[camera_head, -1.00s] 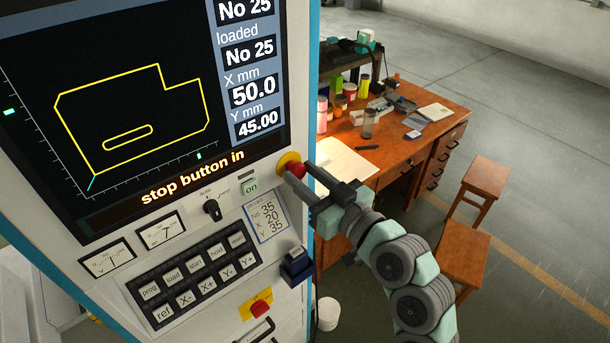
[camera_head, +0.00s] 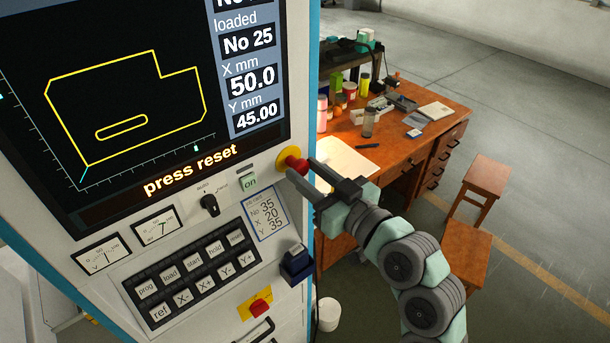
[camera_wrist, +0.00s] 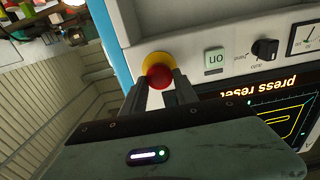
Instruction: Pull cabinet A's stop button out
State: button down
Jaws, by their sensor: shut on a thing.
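Cabinet A's stop button (camera_head: 297,165) is a red mushroom head on a yellow collar, at the right edge of the cabinet's panel (camera_head: 228,205). The red head stands out from the collar. My gripper (camera_head: 303,172) is shut on the red head, coming from the right. In the wrist view the stop button (camera_wrist: 159,74) sits between the two fingertips of my gripper (camera_wrist: 160,84), with the yellow collar behind it. The screen (camera_head: 150,95) shows "press reset" in its bottom line.
A green-lit "on" button (camera_head: 249,183) and a black rotary switch (camera_head: 209,205) are left of the stop button. A keypad (camera_head: 190,275) is below. A dark blue box (camera_head: 296,263) juts out under my gripper. A wooden desk (camera_head: 440,130) and stools stand behind right.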

jog(key=c, duration=1.4)
grip_release()
jog(key=shift+s+r, duration=0.1)
jog(key=shift+r, duration=0.05)
jog(key=shift+o, duration=0.8)
jog(key=shift+s+d, duration=0.1)
jog(key=shift+d, duration=0.05)
jog(key=o, duration=0.3)
jog(key=b+v, duration=0.1)
jog(key=v, duration=0.9)
jog(key=shift+s+d+b, duration=0.25)
jog(key=shift+s+b, duration=0.05)
jog(key=shift+b, duration=0.1)
